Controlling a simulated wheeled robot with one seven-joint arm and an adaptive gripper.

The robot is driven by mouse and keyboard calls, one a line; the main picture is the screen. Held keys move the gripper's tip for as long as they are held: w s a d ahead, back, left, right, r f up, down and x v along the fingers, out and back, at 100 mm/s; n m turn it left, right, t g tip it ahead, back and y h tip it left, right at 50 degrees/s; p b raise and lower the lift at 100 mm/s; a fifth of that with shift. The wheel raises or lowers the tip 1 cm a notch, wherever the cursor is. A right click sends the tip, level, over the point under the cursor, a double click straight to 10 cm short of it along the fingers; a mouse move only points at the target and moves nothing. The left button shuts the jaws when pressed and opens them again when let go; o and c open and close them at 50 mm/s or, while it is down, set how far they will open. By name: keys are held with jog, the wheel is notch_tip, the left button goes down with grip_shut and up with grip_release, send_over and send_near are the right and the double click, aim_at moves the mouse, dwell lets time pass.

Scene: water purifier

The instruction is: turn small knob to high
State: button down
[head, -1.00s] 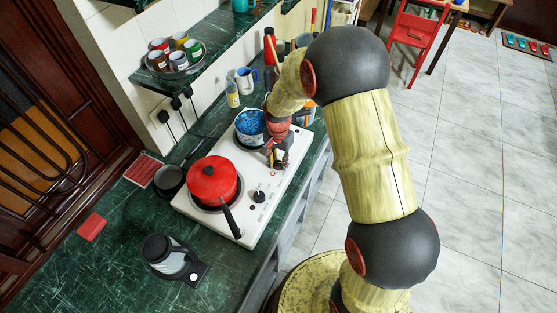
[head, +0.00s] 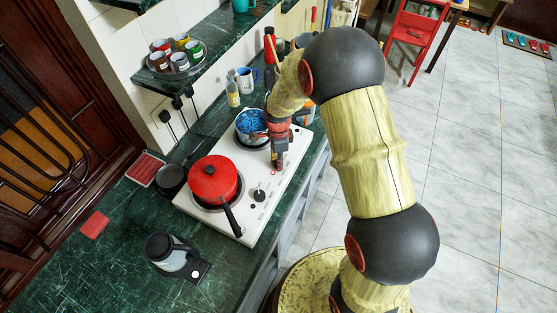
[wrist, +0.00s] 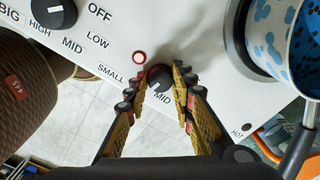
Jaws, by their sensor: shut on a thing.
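The small knob (wrist: 160,78) is a dark round dial on the white cooktop (wrist: 190,30), with the labels SMALL and MID beside it. A pale mark on the knob appears to face the MID label. My gripper (wrist: 156,72) comes from below in the wrist view, with one fingertip on each side of the knob, shut on it. In the head view my gripper (head: 277,164) is over the cooktop's right front edge and hides the small knob. Other labels around the small knob are hidden by the fingers.
The big knob (wrist: 54,12) stands left, with OFF, LOW, MID and HIGH labels. A blue speckled pot (head: 250,124) sits on the back burner, close to my gripper. A red pot (head: 213,178) sits on the nearer burner, its handle (head: 230,218) reaching the front edge.

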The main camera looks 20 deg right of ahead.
jog(key=shift+w+m, duration=0.1)
jog(key=shift+m, duration=0.6)
jog(key=c, duration=1.6)
grip_release()
jog(key=shift+o, duration=0.6)
notch_tip(320, 180, up, 12)
